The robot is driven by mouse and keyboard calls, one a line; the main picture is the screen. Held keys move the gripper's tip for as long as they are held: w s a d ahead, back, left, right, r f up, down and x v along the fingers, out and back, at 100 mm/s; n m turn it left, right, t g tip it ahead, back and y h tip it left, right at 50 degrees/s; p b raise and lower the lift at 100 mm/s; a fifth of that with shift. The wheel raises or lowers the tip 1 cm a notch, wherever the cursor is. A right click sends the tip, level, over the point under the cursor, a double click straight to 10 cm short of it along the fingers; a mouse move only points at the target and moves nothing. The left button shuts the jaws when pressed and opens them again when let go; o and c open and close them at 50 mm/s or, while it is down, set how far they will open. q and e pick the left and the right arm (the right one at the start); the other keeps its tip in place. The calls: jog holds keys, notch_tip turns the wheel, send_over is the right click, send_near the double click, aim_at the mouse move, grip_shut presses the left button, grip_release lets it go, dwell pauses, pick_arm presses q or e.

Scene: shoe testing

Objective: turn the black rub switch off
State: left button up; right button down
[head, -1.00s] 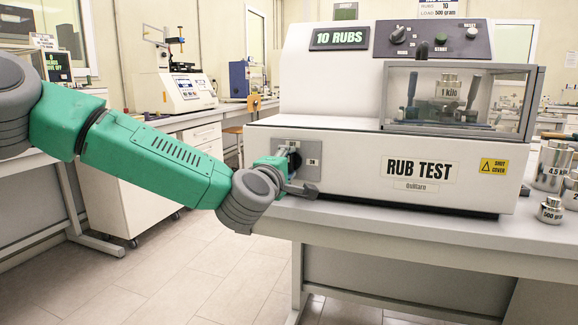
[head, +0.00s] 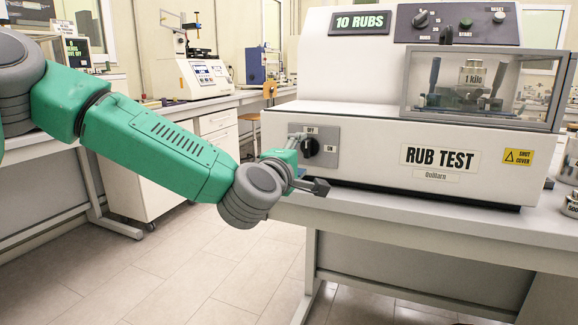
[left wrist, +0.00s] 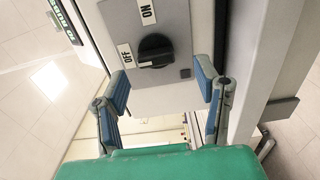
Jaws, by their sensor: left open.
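The black rub switch (head: 310,147) is a round knob on a grey plate (head: 327,160) at the left of the rub test machine's front. OFF is printed above it and ON to its right. It also shows in the left wrist view (left wrist: 155,50), with a pale mark on its rim near the OFF label. My left gripper (head: 308,162) is open and empty just in front of the plate. In the left wrist view its two blue-padded fingers (left wrist: 161,80) stand apart, with the knob beyond and between them, apparently untouched. My right gripper is not in view.
The rub test machine (head: 380,140) stands on a grey bench (head: 430,215). Its clear cover (head: 480,85) encloses a 1 kilo weight. Metal weights (head: 571,203) stand at the right edge. The floor left of the bench is clear.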

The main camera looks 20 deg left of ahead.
pick_arm(q)
jog(key=s, duration=0.8)
jog(key=shift+a, duration=0.2)
jog(key=shift+f, duration=0.1)
jog(key=s+d+f+m+g+h+p, duration=0.1)
jog(key=s+f+m+g, duration=0.25)
jog(key=f, duration=0.55)
jog(key=s+d+f+m+g+p, duration=0.1)
jog(key=s+f+m+g, duration=0.2)
jog(key=f, duration=0.6)
jog(key=s+d+f+m+g+h+p, duration=0.15)
jog(key=s+f+m, duration=0.3)
jog(key=f, duration=0.45)
jog(key=s+a+f+m+g+y+p, duration=0.1)
jog(key=s+a+f+m+g, duration=0.1)
jog(key=s, duration=0.6)
jog(key=s+a+f+m+g+y+p, duration=0.1)
jog(key=s+a+f+m+g, duration=0.2)
jog(key=s, duration=0.5)
jog(key=s+a+f+m+g+y+p, duration=0.1)
jog(key=s+a+f+m+g, duration=0.1)
jog(key=s+a+f+g, duration=0.2)
jog(key=s+a+f, duration=0.2)
jog(key=s+f, duration=0.1)
jog(key=s, duration=0.1)
jog(key=shift+s+f, duration=0.35)
jog(key=shift+f, duration=0.05)
